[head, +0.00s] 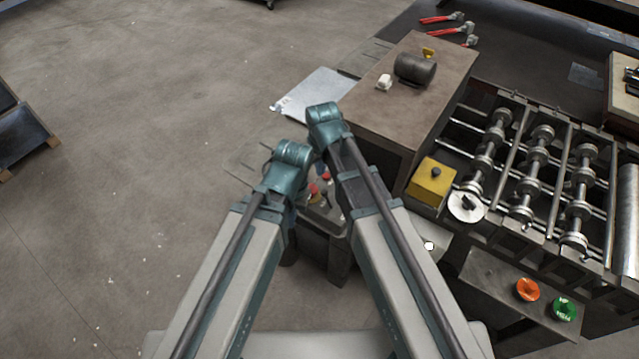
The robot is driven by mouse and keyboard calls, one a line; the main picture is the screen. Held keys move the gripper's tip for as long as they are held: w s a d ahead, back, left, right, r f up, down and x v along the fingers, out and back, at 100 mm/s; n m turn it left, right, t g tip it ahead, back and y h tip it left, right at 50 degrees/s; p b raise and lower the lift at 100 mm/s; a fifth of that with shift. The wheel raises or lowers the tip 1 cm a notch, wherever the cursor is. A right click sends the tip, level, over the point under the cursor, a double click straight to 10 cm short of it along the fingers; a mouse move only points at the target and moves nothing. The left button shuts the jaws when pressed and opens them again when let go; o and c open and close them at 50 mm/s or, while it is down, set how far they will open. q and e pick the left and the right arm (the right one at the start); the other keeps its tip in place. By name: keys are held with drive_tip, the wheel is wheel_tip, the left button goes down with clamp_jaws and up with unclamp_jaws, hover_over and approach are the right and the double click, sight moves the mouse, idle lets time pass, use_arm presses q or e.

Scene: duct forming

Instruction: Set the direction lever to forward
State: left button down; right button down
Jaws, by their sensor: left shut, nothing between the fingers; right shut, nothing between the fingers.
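A white round dial with a short black lever (466,203) sits on the front left of the roller machine. Beside it is a yellow box (432,182) with a black knob. I cannot tell which is the direction lever, nor read any forward mark. My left gripper (290,155) is at the end of the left arm, left of the machine. My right gripper (325,114) is a little above and to its right, near the brown cabinet. Both are shut and empty, and apart from the dial and yellow box. Their fingertips are hard to make out.
The roller machine (512,185) fills the right side. Orange (527,290) and green (564,308) buttons sit on its front panel. The brown cabinet (440,62) carries a dark cylinder (415,69). A dark unit with red knobs (325,177) is partly hidden by my arms. Left floor is open.

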sight(328, 199)
drive_tip(key=shift+f, duration=0.15)
drive_tip(key=f+b, duration=0.3)
drive_tip(key=w+f+b, duration=0.1)
drive_tip(key=f+b, duration=0.2)
drive_tip(key=w+f+b, duration=0.1)
drive_tip(key=f+b, duration=0.2)
drive_tip(key=b, duration=0.1)
drive_tip(key=shift+f, duration=0.35)
drive_tip(key=shift+s, duration=0.1)
